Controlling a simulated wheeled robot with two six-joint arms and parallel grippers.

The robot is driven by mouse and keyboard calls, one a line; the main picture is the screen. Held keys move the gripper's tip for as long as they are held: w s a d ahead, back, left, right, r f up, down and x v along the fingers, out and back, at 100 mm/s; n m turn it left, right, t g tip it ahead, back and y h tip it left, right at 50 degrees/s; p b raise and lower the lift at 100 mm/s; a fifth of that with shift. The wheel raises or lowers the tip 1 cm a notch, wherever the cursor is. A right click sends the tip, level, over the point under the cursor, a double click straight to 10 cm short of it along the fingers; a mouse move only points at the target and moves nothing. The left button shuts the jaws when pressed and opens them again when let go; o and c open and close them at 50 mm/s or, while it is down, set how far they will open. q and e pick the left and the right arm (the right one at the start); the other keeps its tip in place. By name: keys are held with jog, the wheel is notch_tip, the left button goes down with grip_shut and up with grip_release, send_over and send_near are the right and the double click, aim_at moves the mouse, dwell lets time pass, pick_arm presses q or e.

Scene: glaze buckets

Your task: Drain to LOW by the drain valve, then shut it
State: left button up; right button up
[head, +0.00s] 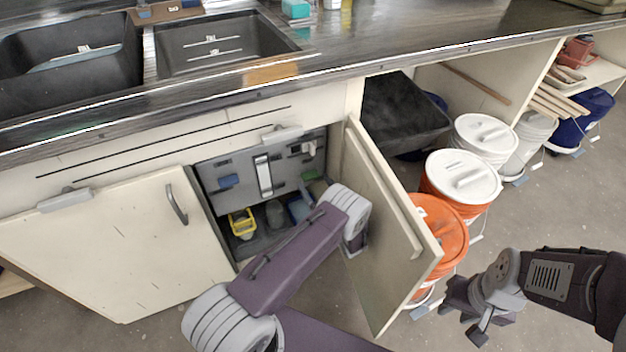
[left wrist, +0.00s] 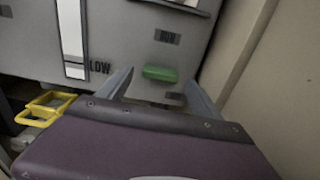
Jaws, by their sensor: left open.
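A grey panel (head: 228,165) stands inside the open sink cabinet. It carries an upright white level gauge (head: 263,175), also in the left wrist view (left wrist: 71,38), with a LOW mark (left wrist: 100,67) beside its lower part. A green valve handle (left wrist: 160,74) lies level on the panel, under a label too blurred to read. My left gripper (left wrist: 158,88) is open, its fingers apart on either side below the green handle; I see no grip on it. My right gripper (head: 468,312) looks open and empty, over the floor at the right.
The open cabinet door (head: 385,225) stands close to the right of my left arm. A yellow caddy (head: 242,222) sits on the cabinet floor. Orange buckets (head: 440,230) stand beyond the door. Sink basins (head: 215,42) are above.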

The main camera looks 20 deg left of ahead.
pick_arm(q)
jog(key=p+v, duration=0.1)
jog(key=v, duration=0.6)
pick_arm(e)
notch_tip(320, 180, up, 2)
jog(key=shift+r, duration=0.2)
